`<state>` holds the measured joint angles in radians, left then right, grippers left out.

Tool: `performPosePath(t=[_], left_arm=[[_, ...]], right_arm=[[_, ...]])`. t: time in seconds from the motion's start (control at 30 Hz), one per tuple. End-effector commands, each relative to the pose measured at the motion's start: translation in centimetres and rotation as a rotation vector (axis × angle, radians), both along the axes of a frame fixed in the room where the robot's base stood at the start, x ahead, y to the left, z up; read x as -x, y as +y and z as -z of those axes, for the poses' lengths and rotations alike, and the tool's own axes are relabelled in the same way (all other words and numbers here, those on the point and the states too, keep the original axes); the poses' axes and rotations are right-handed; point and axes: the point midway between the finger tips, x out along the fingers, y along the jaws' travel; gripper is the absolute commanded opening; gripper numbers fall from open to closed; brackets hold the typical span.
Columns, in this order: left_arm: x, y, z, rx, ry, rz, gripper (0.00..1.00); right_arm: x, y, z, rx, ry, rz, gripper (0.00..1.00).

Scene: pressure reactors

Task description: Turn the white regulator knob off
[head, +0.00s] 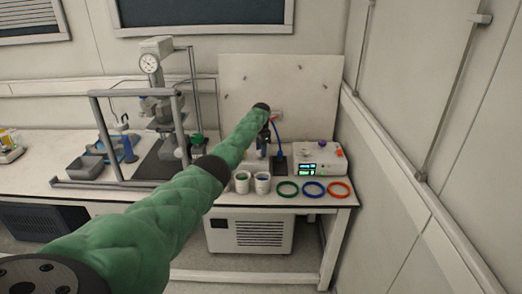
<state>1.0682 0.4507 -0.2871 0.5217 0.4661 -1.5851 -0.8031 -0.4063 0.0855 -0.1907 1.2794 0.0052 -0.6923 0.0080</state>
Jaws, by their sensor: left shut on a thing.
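My left arm, in a green sleeve, reaches from the lower left up to the pale back panel. My left gripper (269,112) is at its far end, small and partly hidden behind the dark wrist. It is shut on a small whitish part at the panel, which appears to be the white regulator knob (278,112). The knob is mostly covered, so its turn position cannot be read. My right gripper is not in view.
A white control box (320,158) with green displays stands right of the hose. Green, blue and red rings (339,189) lie along the bench front, beside two white jars (262,183). A grey metal frame (107,140) and gauge apparatus (150,64) stand left of my arm.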

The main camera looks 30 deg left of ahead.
Motion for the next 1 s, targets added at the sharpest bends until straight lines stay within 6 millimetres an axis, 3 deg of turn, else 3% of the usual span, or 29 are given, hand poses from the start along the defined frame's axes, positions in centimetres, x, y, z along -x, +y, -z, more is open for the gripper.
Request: performPosePath(t=[0.2, 0.47, 0.5, 0.6, 1.0], left_arm=[[-0.2, 0.0, -0.3, 0.0, -0.006, -0.016, 0.17], [-0.2, 0.0, -0.4, -0.001, -0.006, -0.016, 0.17], [-0.2, 0.0, -0.4, -0.001, -0.006, -0.015, 0.41], [-0.2, 0.0, -0.3, -0.001, -0.006, -0.015, 0.61], [-0.1, 0.0, -0.7, 0.0, -0.004, -0.015, 0.61]], right_arm=[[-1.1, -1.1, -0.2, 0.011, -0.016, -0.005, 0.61], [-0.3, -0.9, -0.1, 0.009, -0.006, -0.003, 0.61], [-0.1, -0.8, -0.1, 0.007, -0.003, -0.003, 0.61], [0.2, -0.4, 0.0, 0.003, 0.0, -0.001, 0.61], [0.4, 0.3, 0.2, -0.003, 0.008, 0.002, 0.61]])
